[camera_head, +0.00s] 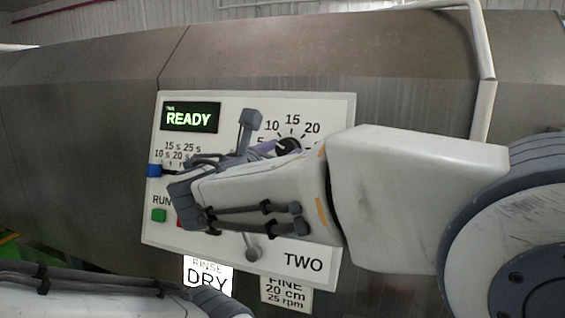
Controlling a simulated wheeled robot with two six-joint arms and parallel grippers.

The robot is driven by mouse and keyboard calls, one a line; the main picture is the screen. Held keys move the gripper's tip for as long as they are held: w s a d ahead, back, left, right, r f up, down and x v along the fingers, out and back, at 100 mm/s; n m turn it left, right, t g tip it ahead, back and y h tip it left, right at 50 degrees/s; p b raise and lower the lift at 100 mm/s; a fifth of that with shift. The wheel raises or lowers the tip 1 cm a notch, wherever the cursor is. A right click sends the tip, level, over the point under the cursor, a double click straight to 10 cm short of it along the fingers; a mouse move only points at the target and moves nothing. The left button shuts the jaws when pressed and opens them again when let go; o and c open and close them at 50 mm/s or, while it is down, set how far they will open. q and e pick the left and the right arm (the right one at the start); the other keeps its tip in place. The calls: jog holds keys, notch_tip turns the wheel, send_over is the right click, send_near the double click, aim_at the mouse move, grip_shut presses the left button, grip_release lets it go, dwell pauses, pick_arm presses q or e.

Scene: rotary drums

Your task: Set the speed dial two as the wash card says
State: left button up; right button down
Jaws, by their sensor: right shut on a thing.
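The speed dial (288,145) is a dark round knob on the panel marked TWO, with numbers 5, 15 and 20 showing around it. A small white mark shows on its upper left; I cannot read its exact setting. My right gripper (275,153) is shut on the dial; its own body and wrist hide the contact and the higher numbers.
The white panel (325,266) carries a green READY display (190,117), a time scale in seconds, a blue piece (153,170) and a green RUN button (159,215). A RINSE DRY card (206,272) hangs below. The metal drum (90,150) stands close behind, with a pipe (483,100) at right.

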jog(key=shift+w+r+m+g+y+b, duration=0.15)
jog(key=shift+m+g+y+b, duration=0.7)
jog(key=shift+m, duration=3.9)
jog(key=shift+s+r+m+g+b, duration=0.15)
jog(key=shift+m+g, duration=1.4)
jog(key=shift+m, duration=3.25)
jog(key=shift+w+r+m+g+y+b, duration=0.15)
jog(key=shift+m+g+y+b, duration=0.7)
jog(key=shift+m, duration=3.9)
jog(key=shift+g+h+p, duration=0.25)
jog(key=shift+h+p, duration=0.05)
jog(key=shift+p, duration=0.05)
jog(key=shift+c, duration=1.6)
grip_release()
